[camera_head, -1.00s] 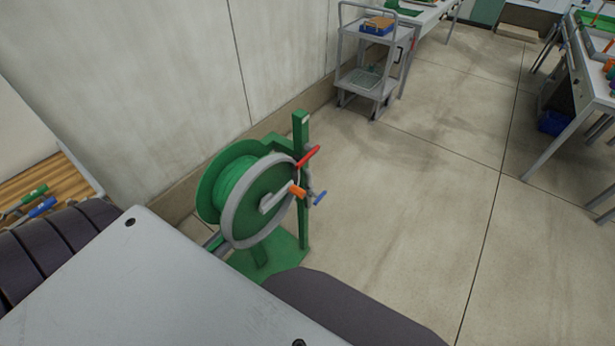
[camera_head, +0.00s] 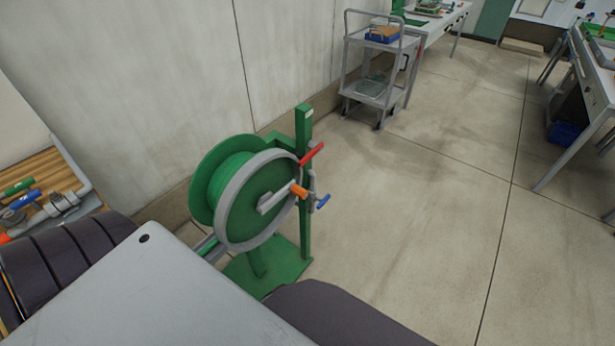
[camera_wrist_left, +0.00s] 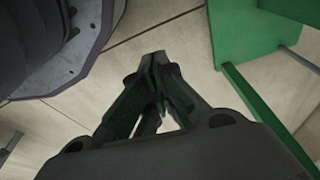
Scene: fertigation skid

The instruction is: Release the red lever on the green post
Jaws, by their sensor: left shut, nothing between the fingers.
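The green post (camera_head: 305,235) stands upright on a green base beside a hose reel (camera_head: 258,195) with a grey rim. The red lever (camera_head: 312,154) sits on the upper part of the post and slants up to the right. Below it are an orange crank grip (camera_head: 299,191) and a blue handle (camera_head: 323,201). In the left wrist view my left gripper (camera_wrist_left: 158,62) is shut and empty, above bare floor. A green part (camera_wrist_left: 233,30) stands to its right, apart from the fingers. Neither gripper shows in the head view.
A grey trolley (camera_head: 376,96) with a blue box (camera_head: 382,34) stands by the wall at the back. Workbenches stand at the far right. A wooden surface (camera_head: 30,170) with valves lies at the left. The floor (camera_head: 410,220) right of the post is clear.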

